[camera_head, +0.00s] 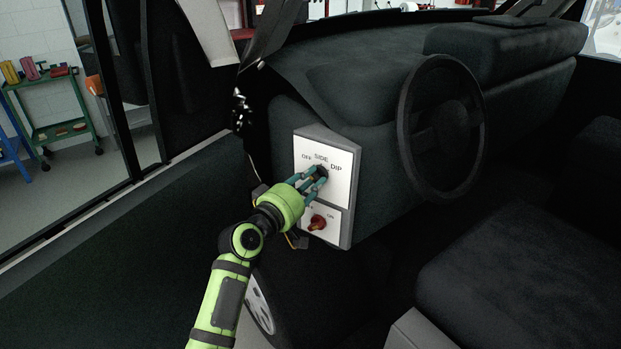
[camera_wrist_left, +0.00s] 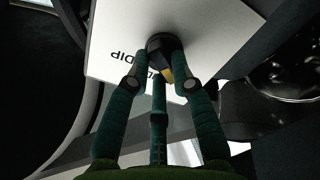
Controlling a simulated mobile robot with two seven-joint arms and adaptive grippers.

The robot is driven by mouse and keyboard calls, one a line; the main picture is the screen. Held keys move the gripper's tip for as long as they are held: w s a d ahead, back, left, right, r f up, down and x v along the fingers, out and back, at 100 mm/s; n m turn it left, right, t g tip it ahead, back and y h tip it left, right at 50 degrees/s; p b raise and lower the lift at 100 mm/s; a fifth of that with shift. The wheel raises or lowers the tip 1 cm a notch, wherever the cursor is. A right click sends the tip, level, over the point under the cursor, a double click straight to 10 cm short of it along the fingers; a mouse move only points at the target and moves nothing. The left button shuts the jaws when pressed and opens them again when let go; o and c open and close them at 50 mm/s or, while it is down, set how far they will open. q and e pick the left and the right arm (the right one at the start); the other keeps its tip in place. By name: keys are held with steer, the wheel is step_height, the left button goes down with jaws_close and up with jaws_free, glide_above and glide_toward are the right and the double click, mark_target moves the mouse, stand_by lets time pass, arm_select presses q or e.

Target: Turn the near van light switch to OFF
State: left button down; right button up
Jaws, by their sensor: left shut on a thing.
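The light switch panel (camera_head: 342,160) is a white plate on a grey box left of the steering wheel, lettered OFF, SIDE and DIP from left to right. Its black knob (camera_head: 322,171) is mostly hidden by my fingers. My left gripper (camera_head: 314,179) is shut on this knob. In the left wrist view the fingers close around the black knob (camera_wrist_left: 158,42), and a yellow mark shows on it between them. The lettering appears upside down there. I cannot tell exactly which label the knob points to. My right gripper is not in view.
A red knob (camera_head: 318,222) on a smaller white plate sits just below my gripper, with ON lettered beside it. The steering wheel (camera_head: 440,128) stands to the right, and a dark seat (camera_head: 520,270) fills the lower right. A green trolley (camera_head: 62,130) is outside at left.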

arm_select(q)
steer(key=shift+f+n, duration=0.1)
steer(key=shift+n, duration=0.2)
steer(key=c, duration=1.1)
jaws_free()
steer(key=shift+o, duration=0.2)
steer(key=v, duration=1.2)
